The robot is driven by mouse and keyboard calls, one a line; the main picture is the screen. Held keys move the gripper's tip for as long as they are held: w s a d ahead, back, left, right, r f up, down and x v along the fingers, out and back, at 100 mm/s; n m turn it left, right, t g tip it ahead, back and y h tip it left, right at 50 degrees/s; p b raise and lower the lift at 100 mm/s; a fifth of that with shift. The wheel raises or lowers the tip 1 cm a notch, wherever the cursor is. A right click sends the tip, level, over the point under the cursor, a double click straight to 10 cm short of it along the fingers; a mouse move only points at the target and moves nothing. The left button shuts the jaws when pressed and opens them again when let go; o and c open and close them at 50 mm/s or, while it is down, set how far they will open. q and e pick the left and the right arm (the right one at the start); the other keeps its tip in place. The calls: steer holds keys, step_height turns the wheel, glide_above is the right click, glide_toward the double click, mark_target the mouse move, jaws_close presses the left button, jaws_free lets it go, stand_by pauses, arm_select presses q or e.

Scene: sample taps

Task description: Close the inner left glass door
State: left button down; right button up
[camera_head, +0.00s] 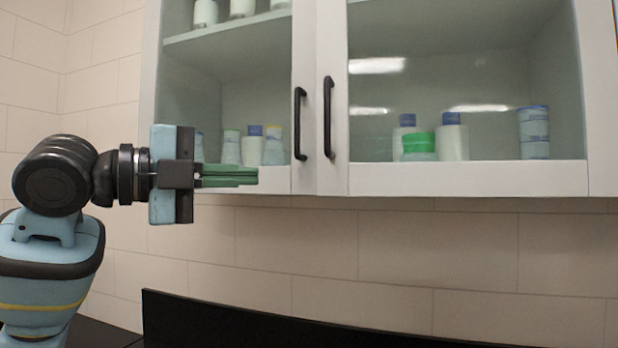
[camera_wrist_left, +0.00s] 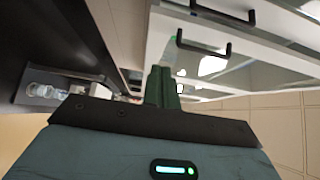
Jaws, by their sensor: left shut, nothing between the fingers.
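The left glass door has a white frame (camera_head: 305,70) and a black vertical handle (camera_head: 299,123). It stands beside the right glass door (camera_head: 470,178), which has its own black handle (camera_head: 328,117). From the front, I cannot tell whether the left door is slightly ajar. My left gripper (camera_head: 250,175) is shut and empty, with green fingers pointing right. They overlap the left door's lower rail in the head view, left of and below its handle; contact cannot be judged. The shut fingers (camera_wrist_left: 162,86) also show in the left wrist view, below two black handles. My right gripper is not in view.
Bottles and jars stand behind the glass, including a green-lidded jar (camera_head: 418,146). Beneath the cabinet is a tiled wall (camera_head: 400,250) with free room in front. A black panel edge (camera_head: 250,325) runs along the bottom.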

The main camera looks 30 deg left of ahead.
arm_select(q)
glide_toward(331, 178)
steer(key=d, duration=0.4)
steer(key=w, duration=0.4)
steer(key=shift+w+a+r+p, duration=0.1)
steer(key=shift+a+p, duration=0.2)
steer(key=shift+w+a, duration=0.2)
steer(key=shift+w, duration=0.35)
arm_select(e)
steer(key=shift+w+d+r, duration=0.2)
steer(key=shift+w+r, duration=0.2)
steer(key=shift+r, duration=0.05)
arm_select(q)
steer(key=shift+w, duration=0.1)
